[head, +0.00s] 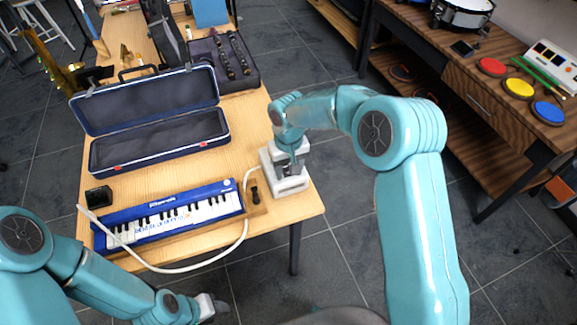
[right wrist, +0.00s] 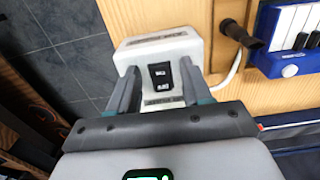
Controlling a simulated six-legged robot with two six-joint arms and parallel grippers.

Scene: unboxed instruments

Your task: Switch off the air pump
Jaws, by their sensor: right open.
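The air pump (head: 291,183) is a white box at the right front corner of the wooden table. In the right wrist view the pump (right wrist: 135,48) shows a black rocker switch (right wrist: 170,76) with small white markings on its top. I cannot tell which side of the switch is pressed. My right gripper (head: 288,163) is above the pump, pointing down.
A blue melodica (head: 170,218) lies left of the pump, with a pale hose (head: 247,222) curving around it and a dark mouthpiece (head: 255,195) beside the pump. An open blue case (head: 155,140) stands behind. A side table (head: 475,85) with percussion is at right.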

